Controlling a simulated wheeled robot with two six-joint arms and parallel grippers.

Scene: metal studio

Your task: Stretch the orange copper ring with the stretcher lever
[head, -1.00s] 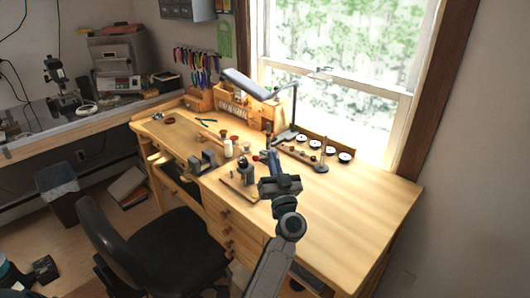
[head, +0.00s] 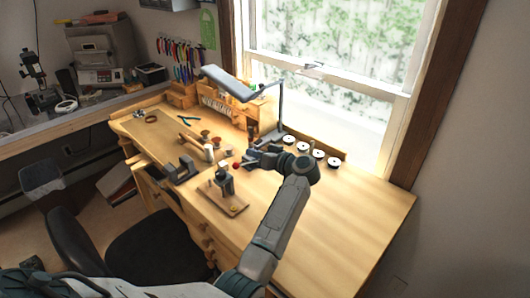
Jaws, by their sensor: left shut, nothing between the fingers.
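The stretcher (head: 225,184) is a small dark upright device on a wooden base (head: 238,210) on the bench. A red ball (head: 236,165), which looks like the knob of its lever, shows just behind it. My left gripper (head: 243,163) is shut and empty, pointing left with its tips close to the red ball. I cannot tell whether they touch. A tiny orange-brown spot (head: 233,207) on the base may be the copper ring; it is too small to be sure. My right gripper is out of view.
A dark metal block (head: 182,170), a white cylinder (head: 209,152) and wooden spools (head: 205,135) stand left of the stretcher. A desk lamp (head: 238,84) and several white discs (head: 318,154) are behind. The bench's right part (head: 345,215) is clear.

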